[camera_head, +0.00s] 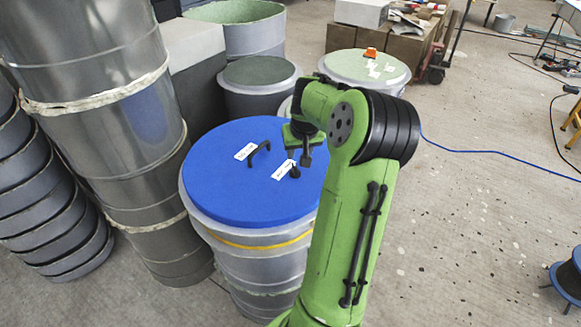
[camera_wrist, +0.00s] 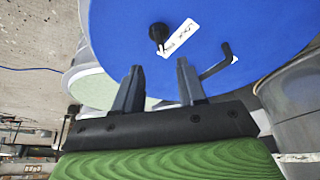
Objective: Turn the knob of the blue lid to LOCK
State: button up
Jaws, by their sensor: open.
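The blue lid (camera_head: 230,190) lies on a grey drum (camera_head: 262,266) with a yellow band, left of my arm in the head view. It fills the upper part of the wrist view (camera_wrist: 270,30). Its black knob (camera_head: 294,172) sits beside a white label; in the wrist view the knob (camera_wrist: 158,34) is beyond my fingertips, with the label (camera_wrist: 180,37) to its right. A black handle (camera_wrist: 226,58) stands on the lid with a second label near it. My gripper (camera_wrist: 160,80) is open and empty, apart from the knob. In the head view my gripper (camera_head: 306,158) hangs over the lid's right side.
Stacked grey drums (camera_head: 90,70) stand close on the left. A dark-topped drum (camera_head: 258,75) and a pale-topped drum (camera_head: 365,68) stand behind the lid. A blue cable (camera_head: 500,155) crosses the mostly clear floor on the right.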

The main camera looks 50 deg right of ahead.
aim_at(295, 167)
jog(key=b+x, duration=0.1)
jog(key=x, duration=0.9)
jog(key=shift+d+f, duration=0.1)
jog(key=shift+f, duration=0.25)
grip_shut()
